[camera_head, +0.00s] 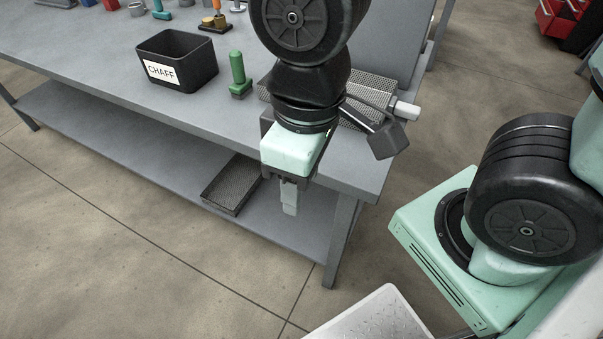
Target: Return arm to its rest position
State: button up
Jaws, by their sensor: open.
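My gripper (289,198) hangs at the end of my arm, pointing down just in front of the workbench's front edge, toward its right end. It is open, and I see nothing held in it. My arm comes in from above and hides part of the bench top behind it. My arm's black and mint-green base joint (520,225) is at the right.
The grey workbench (80,45) carries a black CHAFF bin (190,70), a green-handled tool (237,70) and a perforated metal part (375,88) partly behind my arm. A dark tray (232,184) lies on the lower shelf. Open floor (130,250) lies in front.

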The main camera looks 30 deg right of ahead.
notch_tip(320, 180, up, 8)
jog(key=p, duration=0.8)
jog(key=shift+r, duration=0.25)
dwell(0.3)
